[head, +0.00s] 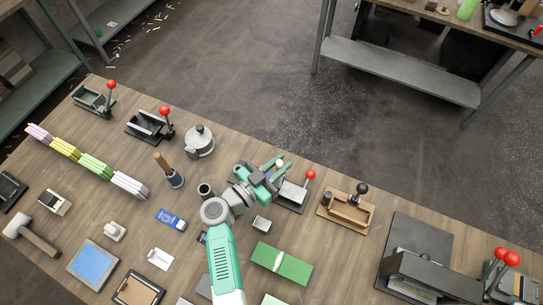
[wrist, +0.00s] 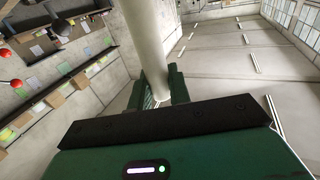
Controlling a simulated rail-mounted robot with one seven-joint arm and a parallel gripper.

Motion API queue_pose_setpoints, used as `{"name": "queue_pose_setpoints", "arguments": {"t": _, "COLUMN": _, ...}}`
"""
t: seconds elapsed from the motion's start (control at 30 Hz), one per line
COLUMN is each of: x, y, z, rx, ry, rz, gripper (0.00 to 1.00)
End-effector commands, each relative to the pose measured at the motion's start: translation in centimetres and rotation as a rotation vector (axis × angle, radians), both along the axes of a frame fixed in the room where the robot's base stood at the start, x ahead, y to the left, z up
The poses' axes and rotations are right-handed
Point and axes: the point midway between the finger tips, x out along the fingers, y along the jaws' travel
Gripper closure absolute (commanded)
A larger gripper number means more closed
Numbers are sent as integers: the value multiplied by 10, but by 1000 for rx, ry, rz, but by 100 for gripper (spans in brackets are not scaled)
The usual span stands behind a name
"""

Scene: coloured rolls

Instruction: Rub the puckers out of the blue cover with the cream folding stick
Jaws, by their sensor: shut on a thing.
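My gripper (head: 274,172) is above the bench near its far edge, just left of a press with a red ball knob. In the wrist view its green fingers (wrist: 158,92) are shut on a long, pale cream round stick, which I take for the folding stick (wrist: 146,40). In the head view only a small pale end of it shows between the fingers. A flat blue panel in a grey frame (head: 93,263), probably the blue cover, lies at the front left, well away from my gripper. Puckers are too small to make out.
The wooden bench (head: 330,240) is crowded. A red-knobbed press (head: 292,192) stands close beside my gripper, with a wooden tray with a black knob (head: 347,208) further right. A green board (head: 282,264), a small blue item (head: 171,219) and a mallet (head: 31,235) also lie here.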

Motion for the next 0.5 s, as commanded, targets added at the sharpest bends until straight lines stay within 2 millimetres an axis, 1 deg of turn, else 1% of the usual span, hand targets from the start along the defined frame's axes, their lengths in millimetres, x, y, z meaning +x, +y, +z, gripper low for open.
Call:
{"name": "queue_pose_setpoints", "arguments": {"t": 0.03, "x": -2, "y": -5, "z": 4, "rx": -1, "ry": 3, "rz": -1, "gripper": 100}}
{"name": "queue_pose_setpoints", "arguments": {"t": 0.13, "x": -2, "y": -5, "z": 12, "rx": 1, "ry": -1, "rz": -1, "gripper": 100}}
{"name": "queue_pose_setpoints", "arguments": {"t": 0.17, "x": -2, "y": -5, "z": 20, "rx": 1, "ry": -4, "rz": 0, "gripper": 100}}
{"name": "queue_pose_setpoints", "arguments": {"t": 0.2, "x": -2, "y": -5, "z": 24, "rx": 1, "ry": -1, "rz": 0, "gripper": 100}}
{"name": "queue_pose_setpoints", "arguments": {"t": 0.5, "x": -2, "y": -8, "z": 46, "rx": 0, "ry": 0, "rz": -5, "gripper": 100}}
